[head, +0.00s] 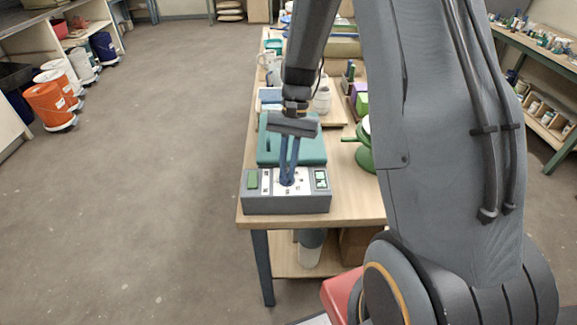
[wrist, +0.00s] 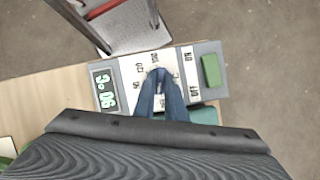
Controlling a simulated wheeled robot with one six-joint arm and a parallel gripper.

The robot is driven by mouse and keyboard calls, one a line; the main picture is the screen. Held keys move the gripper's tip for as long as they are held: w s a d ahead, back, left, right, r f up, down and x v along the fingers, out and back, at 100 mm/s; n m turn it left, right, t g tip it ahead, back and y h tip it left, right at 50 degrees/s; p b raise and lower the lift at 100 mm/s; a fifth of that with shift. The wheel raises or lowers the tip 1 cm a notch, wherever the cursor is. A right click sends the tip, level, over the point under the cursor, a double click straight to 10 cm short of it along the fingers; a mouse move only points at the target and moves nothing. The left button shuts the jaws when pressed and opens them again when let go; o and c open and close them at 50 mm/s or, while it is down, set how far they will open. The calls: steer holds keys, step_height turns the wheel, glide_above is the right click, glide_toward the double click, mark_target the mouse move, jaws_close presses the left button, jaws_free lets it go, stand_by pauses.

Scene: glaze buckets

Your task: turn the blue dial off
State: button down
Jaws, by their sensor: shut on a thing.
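The grey control box (head: 285,205) sits at the near end of the wooden table. Its white dial plate with printed numbers also shows in the wrist view (wrist: 133,68). My gripper (head: 287,181) points down onto this plate, and its two blue fingers (wrist: 160,78) are shut on the blue dial (wrist: 160,86). The fingers hide most of the dial, so I cannot tell its pointer's setting. A lit display (wrist: 104,90) with green digits is on one side of the plate. A green switch (wrist: 211,70) with ON and OFF labels is on the other.
A teal case (head: 291,148) lies right behind the box. A green round-based item (head: 364,150) stands to the right, with mugs and other items farther back. Open floor (head: 160,190) lies to the left.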

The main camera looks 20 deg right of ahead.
steer(key=n, duration=0.1)
steer(key=n+h, duration=0.1)
steer(key=n, duration=0.1)
steer(key=shift+w+a+n+g, duration=0.1)
steer(key=shift+a+n+g, duration=0.05)
steer(key=shift+n+g, duration=0.15)
steer(key=shift+h, duration=0.3)
steer(key=c, duration=1.8)
jaws_free()
steer(key=shift+r, duration=0.1)
steer(key=b+v, duration=0.2)
steer(key=v, duration=0.5)
steer(key=shift+r, duration=0.3)
steer(key=shift+w, duration=0.15)
steer(key=s+a+n+t+h+b, duration=0.1)
steer(key=s+n+t, duration=0.2)
steer(key=s, duration=1)
steer(key=t, duration=0.2)
steer(key=shift+s+f+n+t, duration=0.3)
steer(key=shift+f+n, duration=0.05)
steer(key=shift+n, duration=0.05)
